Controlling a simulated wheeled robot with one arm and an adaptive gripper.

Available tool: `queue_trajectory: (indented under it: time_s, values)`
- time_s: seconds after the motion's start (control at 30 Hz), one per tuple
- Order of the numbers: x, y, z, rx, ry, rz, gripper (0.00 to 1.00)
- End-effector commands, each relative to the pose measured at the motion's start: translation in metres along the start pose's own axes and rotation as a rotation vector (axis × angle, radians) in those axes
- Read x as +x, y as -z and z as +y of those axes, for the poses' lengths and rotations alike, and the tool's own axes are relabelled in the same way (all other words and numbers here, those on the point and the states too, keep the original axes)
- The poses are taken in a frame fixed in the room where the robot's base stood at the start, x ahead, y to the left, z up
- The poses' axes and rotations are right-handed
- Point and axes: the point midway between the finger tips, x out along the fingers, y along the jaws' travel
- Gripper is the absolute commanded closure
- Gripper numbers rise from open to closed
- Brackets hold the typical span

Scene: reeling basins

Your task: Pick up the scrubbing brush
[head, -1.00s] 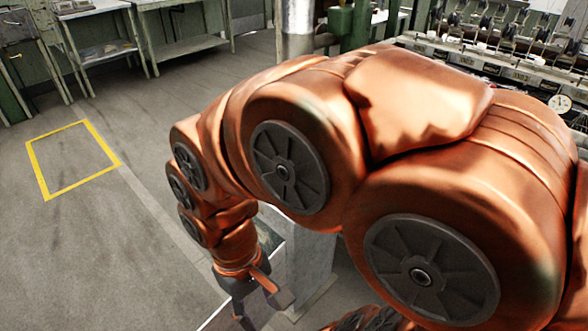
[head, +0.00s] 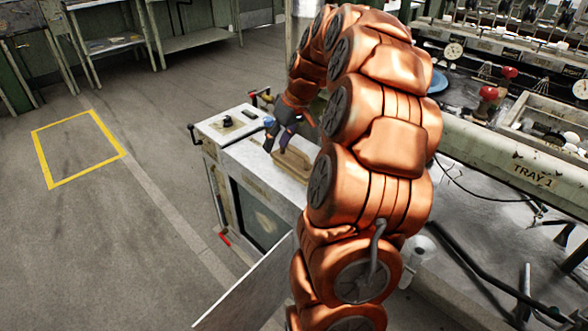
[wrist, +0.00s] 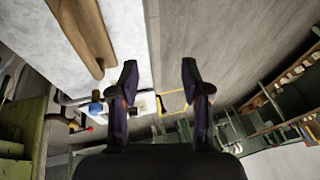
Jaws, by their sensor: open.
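I cannot make out a clear scrubbing brush. A long brown wooden piece (wrist: 86,28) lies on the white top at the upper left of the wrist view; no bristles show, so I cannot tell if it is the brush. In the head view a tan wooden object (head: 292,163) lies on the cabinet top, partly behind my arm. My gripper (wrist: 160,73) is open, with nothing between its two dark fingers. In the head view my gripper (head: 284,138) is over the cabinet top, close to the tan object, and partly hidden by my arm.
The cabinet (head: 228,128) has a black knob and red and yellow fittings at its far end. A machine bench marked TRAY 1 (head: 532,176) runs along the right. Tables (head: 100,43) stand at the back. The floor at left, with a yellow square (head: 75,148), is clear.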

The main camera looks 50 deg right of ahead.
Motion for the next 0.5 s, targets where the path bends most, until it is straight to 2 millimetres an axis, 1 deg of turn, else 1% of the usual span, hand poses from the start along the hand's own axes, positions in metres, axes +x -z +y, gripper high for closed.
queue_trajectory:
  time_s: [0.03,0.1,0.2,0.33,0.5]
  values:
    - [0.001,-0.001,0.026,0.016,-0.01,0.023,0.53]
    - [-0.002,-0.002,0.053,0.026,-0.024,0.051,0.53]
    - [-0.007,-0.003,0.08,0.034,-0.042,0.079,0.53]
    - [-0.006,-0.005,0.095,0.037,-0.051,0.092,0.53]
    - [0.008,-0.004,0.098,0.037,-0.05,0.092,0.53]
